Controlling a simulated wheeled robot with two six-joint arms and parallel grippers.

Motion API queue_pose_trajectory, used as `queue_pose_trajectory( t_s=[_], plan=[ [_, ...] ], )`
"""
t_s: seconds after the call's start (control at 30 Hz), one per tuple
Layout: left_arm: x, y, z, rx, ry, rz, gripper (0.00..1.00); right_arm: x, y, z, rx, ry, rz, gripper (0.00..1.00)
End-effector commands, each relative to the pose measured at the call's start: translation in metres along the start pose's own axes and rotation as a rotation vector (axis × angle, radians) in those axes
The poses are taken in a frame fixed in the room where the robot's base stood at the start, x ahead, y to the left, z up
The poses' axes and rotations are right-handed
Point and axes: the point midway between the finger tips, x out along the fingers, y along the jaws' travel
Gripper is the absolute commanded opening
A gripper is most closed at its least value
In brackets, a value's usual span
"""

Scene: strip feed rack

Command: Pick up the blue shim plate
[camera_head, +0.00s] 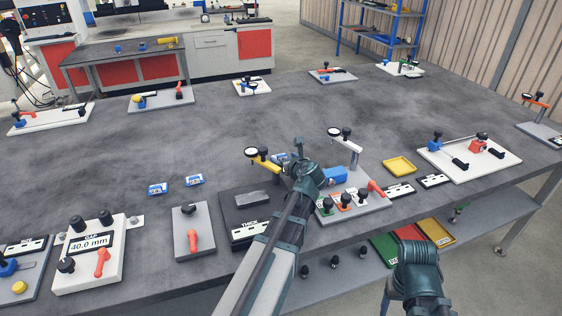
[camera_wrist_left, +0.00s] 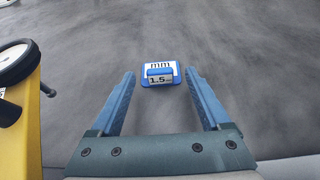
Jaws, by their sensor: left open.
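A blue shim plate (camera_wrist_left: 161,74) with a white label reading "mm" and "1.5" lies flat on the grey table. In the left wrist view it sits between and just beyond the fingertips of my left gripper (camera_wrist_left: 159,84). That gripper is open and empty, with a gap on each side of the plate. In the head view the plate (camera_head: 280,157) is partly hidden beside my left gripper (camera_head: 298,150). Two more blue plates, one (camera_head: 157,189) and another (camera_head: 194,180), lie farther left. My right gripper is not visible; only part of that arm shows at lower right.
A yellow dial gauge stand (camera_head: 263,160) stands close left of my left gripper; its yellow arm (camera_wrist_left: 22,100) also shows in the left wrist view. A white dial gauge stand (camera_head: 346,142) and a yellow tray (camera_head: 399,167) are to the right. The table's middle is clear.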

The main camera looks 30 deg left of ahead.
Motion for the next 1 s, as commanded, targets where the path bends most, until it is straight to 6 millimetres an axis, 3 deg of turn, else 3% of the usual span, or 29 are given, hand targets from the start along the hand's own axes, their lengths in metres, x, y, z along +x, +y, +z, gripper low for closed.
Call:
queue_pose_trajectory(
  t_s=[0.1, 0.37, 0.8, 1.0],
  plan=[
    [0.020, -0.001, -0.002, -0.002, 0.000, 0.002, 0.80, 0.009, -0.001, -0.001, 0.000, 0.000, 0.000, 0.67],
    [0.021, 0.000, 0.000, -0.001, 0.000, 0.000, 0.80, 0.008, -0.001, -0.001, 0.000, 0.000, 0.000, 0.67],
    [0.021, 0.000, 0.000, -0.001, 0.000, 0.000, 0.01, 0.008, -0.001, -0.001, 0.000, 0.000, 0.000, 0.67],
    [0.021, 0.000, 0.000, -0.001, 0.000, 0.000, 0.00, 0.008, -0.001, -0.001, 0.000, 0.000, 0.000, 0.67]
  ],
)
